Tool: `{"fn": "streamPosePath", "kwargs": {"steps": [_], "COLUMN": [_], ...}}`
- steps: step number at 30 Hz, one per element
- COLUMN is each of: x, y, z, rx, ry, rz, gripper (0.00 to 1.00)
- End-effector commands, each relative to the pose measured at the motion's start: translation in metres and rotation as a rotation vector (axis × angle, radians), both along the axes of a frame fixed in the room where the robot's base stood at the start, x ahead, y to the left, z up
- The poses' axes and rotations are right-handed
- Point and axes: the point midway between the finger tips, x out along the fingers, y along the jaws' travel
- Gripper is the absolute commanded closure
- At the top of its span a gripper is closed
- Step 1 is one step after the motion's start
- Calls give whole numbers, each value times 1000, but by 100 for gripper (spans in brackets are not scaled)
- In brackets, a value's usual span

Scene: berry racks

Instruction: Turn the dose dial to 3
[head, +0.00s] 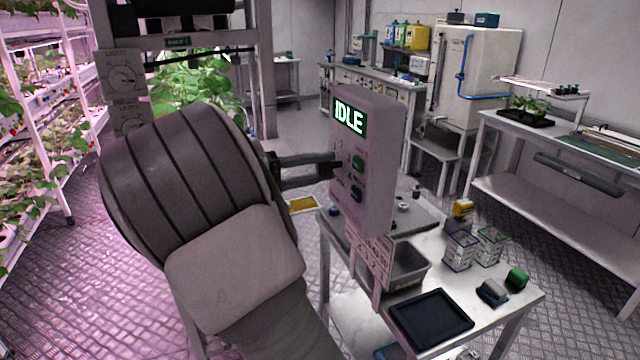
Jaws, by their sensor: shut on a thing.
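A grey control box (372,130) stands upright on a post at the near table. Its green display (349,117) reads IDLE. Small marks show on the face around the fingertips, too small to read.
A plant rack (50,120) stands at the left. A workbench (570,150) is at the right. Floor is open behind the box.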

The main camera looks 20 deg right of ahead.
Motion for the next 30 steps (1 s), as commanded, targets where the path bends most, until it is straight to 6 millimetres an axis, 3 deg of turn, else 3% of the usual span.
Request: {"fn": "streamPosePath", "kwargs": {"steps": [1, 30], "x": [0, 0], "y": [1, 1], "z": [-7, -5], "rx": [2, -2], "ry": [-48, -892], "rz": [1, 0], "gripper": [100, 100]}}
